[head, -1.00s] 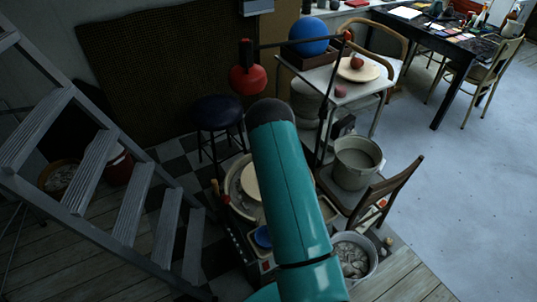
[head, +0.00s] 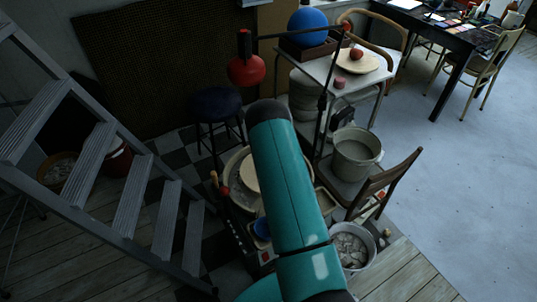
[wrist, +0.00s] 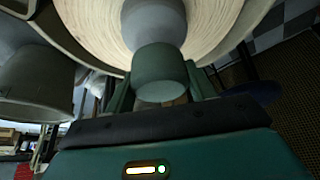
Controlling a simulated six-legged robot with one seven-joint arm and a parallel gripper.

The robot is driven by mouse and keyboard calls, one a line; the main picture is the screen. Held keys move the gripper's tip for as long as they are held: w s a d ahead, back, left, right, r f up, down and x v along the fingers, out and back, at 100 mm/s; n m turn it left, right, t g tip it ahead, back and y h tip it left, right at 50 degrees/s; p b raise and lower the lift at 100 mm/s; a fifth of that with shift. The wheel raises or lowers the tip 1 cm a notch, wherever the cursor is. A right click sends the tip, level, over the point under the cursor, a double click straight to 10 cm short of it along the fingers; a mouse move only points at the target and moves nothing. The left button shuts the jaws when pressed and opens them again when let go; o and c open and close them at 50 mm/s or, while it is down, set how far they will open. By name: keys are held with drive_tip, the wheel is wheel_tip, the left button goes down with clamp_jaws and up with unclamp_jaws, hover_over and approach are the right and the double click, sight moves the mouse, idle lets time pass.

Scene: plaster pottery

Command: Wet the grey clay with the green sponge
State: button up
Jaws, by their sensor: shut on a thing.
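The green sponge (wrist: 160,73), a short dull-green cylinder, is held between the two fingers of my gripper (wrist: 160,82) in the wrist view. The grey clay (wrist: 152,18) is a smooth rounded lump on a pale round wooden bat (wrist: 90,25). The sponge overlaps the clay's near end in the wrist view; I cannot tell whether they touch. In the head view my teal arm hides the clay, the sponge and my gripper, and only part of the bat (head: 248,172) shows on the wheel.
The wheel's basin (head: 236,192) surrounds the bat. A grey bucket (head: 353,160) stands on a wooden chair (head: 385,190) to the right. A dark stool (head: 215,105) stands behind, and grey steps (head: 130,205) are at left. A red lamp (head: 246,70) hangs above. Open floor lies right.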

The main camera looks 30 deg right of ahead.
drive_tip(key=shift+f, duration=1.2)
idle(0.9)
drive_tip(key=shift+s+f, duration=0.1)
drive_tip(key=shift+f, duration=0.1)
idle(2.8)
drive_tip(key=shift+r, duration=4.2)
drive_tip(key=s+a+r+n+y, duration=0.1)
drive_tip(key=s+a+r+n, duration=0.1)
drive_tip(key=a, duration=0.8)
drive_tip(key=s+a+r+n+y, duration=0.1)
drive_tip(key=s+a+r, duration=0.3)
drive_tip(key=a, duration=0.7)
drive_tip(key=s+a+r+n, duration=0.3)
drive_tip(key=a, duration=0.7)
drive_tip(key=shift+s+a+n+t+y, duration=0.25)
drive_tip(key=shift+a+n+t+y, duration=0.1)
drive_tip(key=shift+n+t+y, duration=0.05)
